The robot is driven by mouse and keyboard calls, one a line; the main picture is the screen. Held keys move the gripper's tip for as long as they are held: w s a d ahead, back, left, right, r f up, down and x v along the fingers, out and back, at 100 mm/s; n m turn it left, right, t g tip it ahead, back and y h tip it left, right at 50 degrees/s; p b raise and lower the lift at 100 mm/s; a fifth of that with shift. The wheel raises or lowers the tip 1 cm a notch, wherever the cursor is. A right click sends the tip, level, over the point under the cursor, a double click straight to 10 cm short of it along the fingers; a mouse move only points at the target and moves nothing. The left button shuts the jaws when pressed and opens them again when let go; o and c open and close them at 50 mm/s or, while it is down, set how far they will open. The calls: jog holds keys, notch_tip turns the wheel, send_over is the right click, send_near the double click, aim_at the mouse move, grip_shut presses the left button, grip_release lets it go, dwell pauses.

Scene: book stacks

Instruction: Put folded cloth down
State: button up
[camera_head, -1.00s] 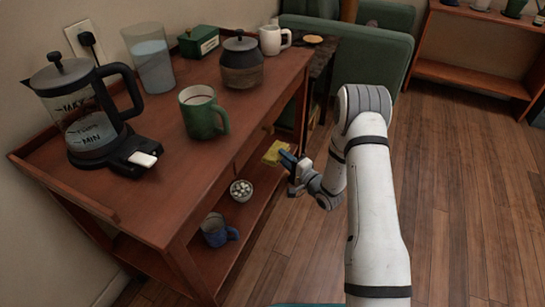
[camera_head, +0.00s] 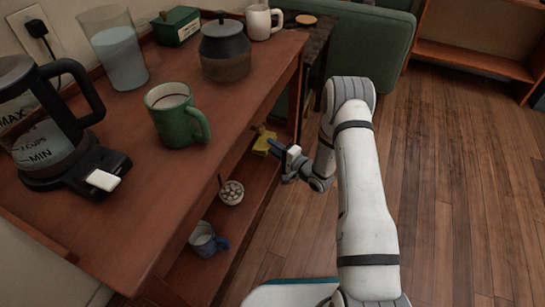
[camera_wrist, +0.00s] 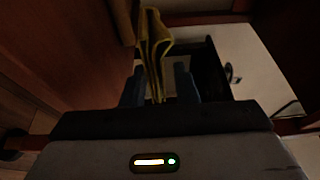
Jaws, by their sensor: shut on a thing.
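The yellow folded cloth (camera_head: 263,142) is at the end of my gripper (camera_head: 275,147), beside the open side of the wooden cart and below the height of its top. In the wrist view the cloth (camera_wrist: 152,42) stands upright between the two blue fingers of my gripper (camera_wrist: 160,88), which are shut on it. The cloth's far end rises beyond the fingertips. I cannot tell whether its lower edge touches anything.
The wooden cart (camera_head: 110,215) has a green mug (camera_head: 175,118), a dark lidded pot (camera_head: 225,55), a glass pitcher (camera_head: 115,55) and a kettle (camera_head: 45,130) on top. Its lower shelf holds a small bowl (camera_head: 231,192) and a blue mug (camera_head: 206,240). Open floor (camera_head: 455,210) lies right.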

aim_at(274, 162)
jog(key=shift+f+b, duration=0.65)
jog(key=shift+f, duration=1.05)
jog(key=shift+f+b, duration=0.5)
jog(key=shift+f, duration=0.15)
jog(key=o, duration=1)
jog(key=shift+r, duration=0.1)
jog(key=shift+c, duration=0.2)
jog(key=shift+o, duration=0.3)
jog(key=shift+s, duration=0.1)
